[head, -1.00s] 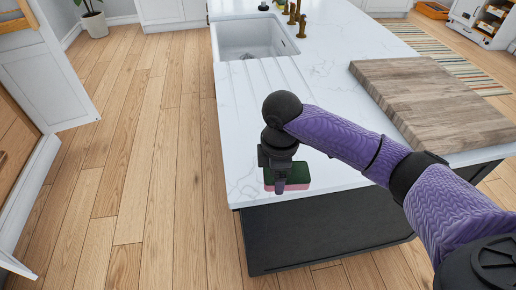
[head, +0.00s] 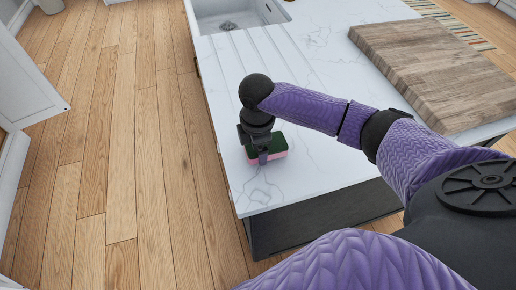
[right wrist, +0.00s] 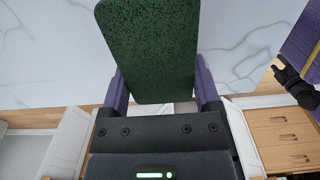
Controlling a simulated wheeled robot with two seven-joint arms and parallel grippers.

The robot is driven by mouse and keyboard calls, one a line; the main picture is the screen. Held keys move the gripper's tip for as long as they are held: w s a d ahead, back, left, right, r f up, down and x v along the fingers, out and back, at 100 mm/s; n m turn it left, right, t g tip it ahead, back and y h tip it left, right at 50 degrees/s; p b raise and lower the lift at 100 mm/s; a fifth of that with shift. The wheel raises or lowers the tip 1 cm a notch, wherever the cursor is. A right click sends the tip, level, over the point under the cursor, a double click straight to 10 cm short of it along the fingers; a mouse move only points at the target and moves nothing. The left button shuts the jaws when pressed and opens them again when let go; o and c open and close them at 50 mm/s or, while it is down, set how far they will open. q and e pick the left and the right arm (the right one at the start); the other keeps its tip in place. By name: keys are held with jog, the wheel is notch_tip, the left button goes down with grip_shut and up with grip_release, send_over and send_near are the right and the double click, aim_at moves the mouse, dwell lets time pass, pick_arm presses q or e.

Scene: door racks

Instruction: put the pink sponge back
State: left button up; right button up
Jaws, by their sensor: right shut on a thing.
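The pink sponge (head: 280,147) has a dark green top and a pink lower layer. In the head view it is at the near left corner of the white marble countertop (head: 300,190). My right gripper (head: 262,158) points down and is shut on it. I cannot tell whether the sponge touches the countertop or hangs just above it. In the right wrist view the green face of the sponge (right wrist: 150,50) fills the space between the fingers of my right gripper (right wrist: 160,90). My left gripper is not seen in the head view.
A thick wooden board (head: 430,70) lies on the counter at the right. A sink (head: 235,15) with drain grooves is at the far left of the counter. Wooden floor (head: 120,140) is clear left of the counter. A white cabinet door (head: 28,85) stands open at the left edge.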

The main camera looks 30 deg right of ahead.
jog(key=shift+f, duration=0.55)
jog(key=shift+r, duration=0.1)
jog(key=o, duration=1.3)
jog(key=shift+c, duration=0.2)
notch_tip(320, 180, up, 11)
jog(key=p, duration=0.3)
jog(key=shift+a+p, duration=0.1)
jog(key=shift+p, duration=0.2)
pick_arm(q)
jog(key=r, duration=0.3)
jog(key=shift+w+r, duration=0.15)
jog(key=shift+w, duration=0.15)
pick_arm(e)
jog(key=shift+r, duration=0.55)
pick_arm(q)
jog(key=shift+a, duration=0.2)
